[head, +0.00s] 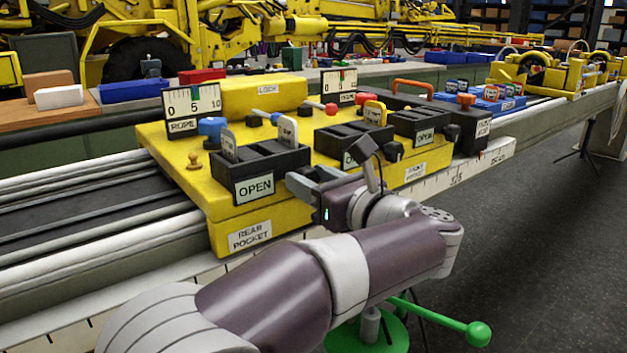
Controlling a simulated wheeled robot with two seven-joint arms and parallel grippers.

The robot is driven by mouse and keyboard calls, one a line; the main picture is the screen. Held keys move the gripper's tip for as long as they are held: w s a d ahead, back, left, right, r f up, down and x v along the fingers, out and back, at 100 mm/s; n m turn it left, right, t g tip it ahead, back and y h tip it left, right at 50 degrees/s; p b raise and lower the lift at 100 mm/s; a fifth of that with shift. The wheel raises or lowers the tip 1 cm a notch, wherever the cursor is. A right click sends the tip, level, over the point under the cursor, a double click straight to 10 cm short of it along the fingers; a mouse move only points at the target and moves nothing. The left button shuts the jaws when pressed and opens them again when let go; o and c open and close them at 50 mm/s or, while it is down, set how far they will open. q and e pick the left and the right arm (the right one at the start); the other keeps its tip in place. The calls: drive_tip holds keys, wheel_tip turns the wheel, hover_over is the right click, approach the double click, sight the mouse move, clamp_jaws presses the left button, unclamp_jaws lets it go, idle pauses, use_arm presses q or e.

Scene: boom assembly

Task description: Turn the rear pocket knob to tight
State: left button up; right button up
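The rear pocket is a black box (283,181) with an OPEN sign (254,189) on the left part of a yellow carriage (215,197). The REAR POCKET label (249,236) is below it. I cannot make out the rear pocket knob; my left gripper covers the box's right side, where similar boxes carry a black knob. My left gripper (298,182) is at that right side, fingers toward the box. Whether it touches or grips anything cannot be told, nor whether it is open or shut. My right gripper is not in view.
Another black box (350,135) with a black knob (394,151) stands right of my gripper, above the FRONT POCKET label (415,171). A ROPE gauge (192,104), a blue knob (212,127) and a red-tipped lever (331,109) rise behind.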

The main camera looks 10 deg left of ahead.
use_arm(q)
drive_tip(key=m, duration=0.4)
drive_tip(key=m+p, duration=0.1)
drive_tip(key=m, duration=0.2)
drive_tip(key=shift+w+d+m+p, duration=0.1)
drive_tip(key=shift+m+p, duration=0.2)
drive_tip(key=shift+p, duration=0.05)
drive_tip(key=m+p, duration=0.2)
drive_tip(key=m, duration=0.1)
drive_tip(key=shift+r+m, duration=0.1)
drive_tip(key=shift+m, duration=0.2)
drive_tip(key=m+p, duration=0.3)
drive_tip(key=shift+m, duration=0.3)
drive_tip(key=m+p, duration=0.9)
drive_tip(key=p, duration=0.2)
drive_tip(key=shift+f+m+p, duration=0.2)
drive_tip(key=shift+m+p, duration=1.85)
drive_tip(key=shift+p, duration=0.7)
drive_tip(key=shift+f+m+p, duration=0.15)
drive_tip(key=shift+m+p, duration=1.85)
drive_tip(key=shift+p, duration=0.7)
drive_tip(key=shift+f+m+p, duration=0.2)
drive_tip(key=shift+m+p, duration=1.85)
drive_tip(key=shift+p, duration=0.7)
